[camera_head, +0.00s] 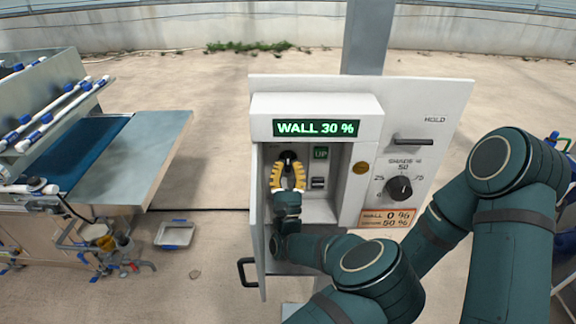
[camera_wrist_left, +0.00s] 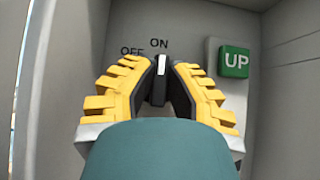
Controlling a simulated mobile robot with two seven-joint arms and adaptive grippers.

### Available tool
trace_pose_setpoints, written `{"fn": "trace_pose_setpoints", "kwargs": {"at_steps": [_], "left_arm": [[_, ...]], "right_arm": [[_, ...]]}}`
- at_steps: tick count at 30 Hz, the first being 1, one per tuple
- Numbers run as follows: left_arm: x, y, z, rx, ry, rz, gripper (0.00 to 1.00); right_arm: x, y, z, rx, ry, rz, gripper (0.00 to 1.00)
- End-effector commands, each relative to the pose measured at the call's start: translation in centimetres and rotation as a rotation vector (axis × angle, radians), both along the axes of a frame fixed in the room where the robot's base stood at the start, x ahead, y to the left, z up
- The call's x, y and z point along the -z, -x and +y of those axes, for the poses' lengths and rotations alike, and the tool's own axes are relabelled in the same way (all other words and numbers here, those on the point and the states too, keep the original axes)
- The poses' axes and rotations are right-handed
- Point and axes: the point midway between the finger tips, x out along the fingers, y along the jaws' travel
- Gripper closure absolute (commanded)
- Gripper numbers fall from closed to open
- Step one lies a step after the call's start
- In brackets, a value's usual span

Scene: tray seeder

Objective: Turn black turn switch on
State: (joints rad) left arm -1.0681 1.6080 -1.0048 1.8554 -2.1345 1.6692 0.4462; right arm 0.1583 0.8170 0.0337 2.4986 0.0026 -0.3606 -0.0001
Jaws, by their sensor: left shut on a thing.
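The black turn switch (camera_head: 289,155) sits on the back wall inside the open control box. In the left wrist view, its white pointer mark (camera_wrist_left: 161,65) stands upright below the word ON, with OFF to its left. My left gripper (camera_head: 288,167), with yellow ribbed fingers, is inside the box and shut on the switch. The fingers flank the switch on both sides in the wrist view (camera_wrist_left: 160,82) and hide its lower part. My right gripper is not in view.
A green UP label (camera_head: 321,153) and a small switch (camera_head: 318,183) are right of the gripper. The display (camera_head: 316,128) reads WALL 30 %. The box door (camera_head: 256,230) hangs open. A shade dial (camera_head: 399,188) and a HOLD handle (camera_head: 413,141) are on the right panel.

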Motion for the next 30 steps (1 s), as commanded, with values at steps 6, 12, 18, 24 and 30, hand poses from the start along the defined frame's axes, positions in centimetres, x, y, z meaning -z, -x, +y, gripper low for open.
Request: {"fn": "trace_pose_setpoints", "kwargs": {"at_steps": [6, 12, 18, 24, 30], "left_arm": [[-0.2, 0.0, 0.0, -0.001, 0.001, -0.003, 0.56], [-0.1, 0.0, 0.0, -0.001, 0.001, -0.001, 0.56], [0.4, 0.4, 0.0, -0.001, 0.001, 0.0, 0.56], [2.7, 2.6, 0.0, -0.001, -0.002, 0.002, 0.56], [5.6, 5.5, 0.1, 0.0, -0.001, 0.002, 0.56]], "right_arm": [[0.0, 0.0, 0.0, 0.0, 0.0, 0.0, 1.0], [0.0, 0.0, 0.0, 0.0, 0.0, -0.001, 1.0], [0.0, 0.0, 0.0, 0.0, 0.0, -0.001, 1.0], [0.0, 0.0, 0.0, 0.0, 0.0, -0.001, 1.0], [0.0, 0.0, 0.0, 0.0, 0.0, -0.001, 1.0]]}}
